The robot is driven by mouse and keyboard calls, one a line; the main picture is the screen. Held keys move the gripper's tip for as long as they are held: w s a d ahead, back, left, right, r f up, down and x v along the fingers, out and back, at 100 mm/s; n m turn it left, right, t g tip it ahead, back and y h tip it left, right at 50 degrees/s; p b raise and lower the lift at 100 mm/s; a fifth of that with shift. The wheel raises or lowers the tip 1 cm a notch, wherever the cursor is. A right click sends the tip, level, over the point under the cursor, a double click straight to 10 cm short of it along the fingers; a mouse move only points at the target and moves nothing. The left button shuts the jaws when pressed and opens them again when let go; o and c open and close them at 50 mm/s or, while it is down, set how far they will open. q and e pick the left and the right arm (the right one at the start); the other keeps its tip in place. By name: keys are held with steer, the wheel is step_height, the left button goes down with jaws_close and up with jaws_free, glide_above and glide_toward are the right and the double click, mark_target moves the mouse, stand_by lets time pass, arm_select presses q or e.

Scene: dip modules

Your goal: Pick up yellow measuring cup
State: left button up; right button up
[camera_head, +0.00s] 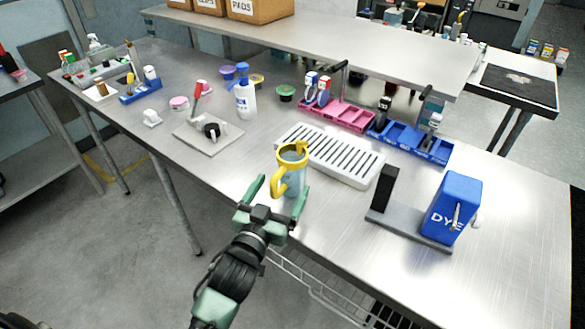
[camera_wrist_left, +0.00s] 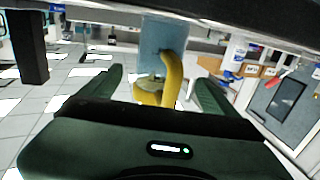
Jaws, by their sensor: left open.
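The yellow measuring cup (camera_head: 289,159) stands on the metal table, with a yellow rim, spout and handle and a bluish clear body. My left gripper (camera_head: 278,192) is open at the cup's near side, one finger on each side of its lower part in the picture. In the left wrist view, the cup's yellow handle (camera_wrist_left: 173,75) and bluish body (camera_wrist_left: 154,40) show between the two spread fingers. I cannot tell whether either finger touches the cup. My right gripper is not in view.
A white slotted drain tray (camera_head: 335,153) lies just behind the cup. A blue dye dispenser (camera_head: 453,208) stands to the right. A grey board (camera_head: 208,134) and a white bottle (camera_head: 246,100) are to the left and back. The table's front edge is close.

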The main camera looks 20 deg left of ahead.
mark_target(287, 179)
arm_select(q)
steer(key=w, duration=0.2)
steer(key=w+p, duration=0.1)
steer(key=w, duration=0.1)
steer(key=shift+d, duration=0.3)
steer(key=shift+w+f, duration=0.2)
steer(key=shift+w, duration=0.45)
steer(key=c, duration=1.6)
steer(key=shift+o, duration=0.2)
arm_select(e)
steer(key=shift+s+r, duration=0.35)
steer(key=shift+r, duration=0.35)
arm_select(q)
steer(key=shift+r, duration=0.1)
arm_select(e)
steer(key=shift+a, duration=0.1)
